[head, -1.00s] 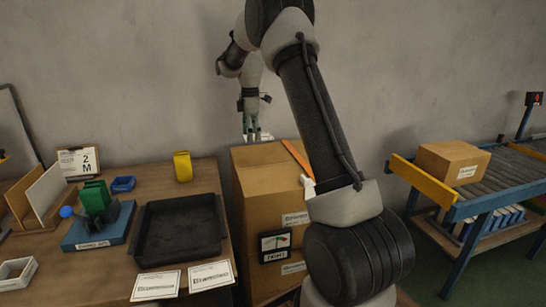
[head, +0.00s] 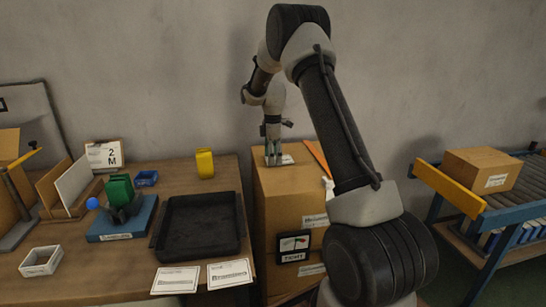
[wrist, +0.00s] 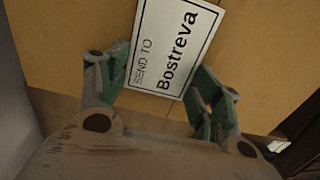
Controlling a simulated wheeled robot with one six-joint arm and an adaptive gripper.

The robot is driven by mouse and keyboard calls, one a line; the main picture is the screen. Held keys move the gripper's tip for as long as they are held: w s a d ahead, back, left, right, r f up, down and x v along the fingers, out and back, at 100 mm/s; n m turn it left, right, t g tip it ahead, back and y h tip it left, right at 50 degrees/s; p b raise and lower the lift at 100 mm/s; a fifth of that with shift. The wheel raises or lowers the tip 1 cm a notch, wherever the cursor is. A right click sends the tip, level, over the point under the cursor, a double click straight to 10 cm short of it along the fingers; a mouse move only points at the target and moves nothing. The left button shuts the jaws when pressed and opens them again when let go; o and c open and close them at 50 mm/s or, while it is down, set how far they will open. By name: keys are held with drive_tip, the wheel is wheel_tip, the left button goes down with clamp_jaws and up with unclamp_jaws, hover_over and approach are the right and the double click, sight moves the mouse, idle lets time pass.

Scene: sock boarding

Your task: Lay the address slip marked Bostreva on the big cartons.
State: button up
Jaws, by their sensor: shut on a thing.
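The address slip (wrist: 170,45) is white and reads "SEND TO Bostreva" in the wrist view. It lies tilted between the green-sided fingers of my gripper (wrist: 163,82), which is shut on it. In the head view my gripper (head: 273,160) points down at the top of the big cartons (head: 285,200), near their back left part. The slip's white edge (head: 287,159) shows beside the fingertips. The carton top (wrist: 70,40) fills most of the wrist view behind the slip. I cannot tell whether the slip touches it.
An orange strip (head: 317,157) lies on the carton top to the right. A ticket sign (head: 294,246) is on the carton front. The left table holds a black tray (head: 200,252), a yellow block (head: 204,163) and two cards. A conveyor (head: 480,215) with a small carton stands at right.

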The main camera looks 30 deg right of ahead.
drive_tip(key=shift+f, duration=0.1)
drive_tip(key=shift+o, duration=1.4)
drive_tip(key=shift+f, duration=0.1)
drive_tip(key=o, duration=0.4)
wheel_tip(320, 180, up, 12)
drive_tip(key=s+a+r+m+t, duration=0.1)
drive_tip(key=s+a+r+m, duration=0.2)
drive_tip(key=s+r, duration=0.6)
drive_tip(key=s+a+r+m+t, duration=0.15)
drive_tip(key=s+m, duration=0.25)
drive_tip(key=s, duration=0.8)
drive_tip(key=s+a+r+m+t, duration=0.1)
drive_tip(key=s+a+r+m, duration=0.2)
drive_tip(key=s, duration=0.8)
drive_tip(key=s+f+m, duration=0.4)
drive_tip(key=s, duration=0.5)
drive_tip(key=shift+s+d+f+m+t, duration=0.15)
drive_tip(key=shift+s+f+m+t, duration=0.1)
drive_tip(key=shift+f+m+t, duration=0.15)
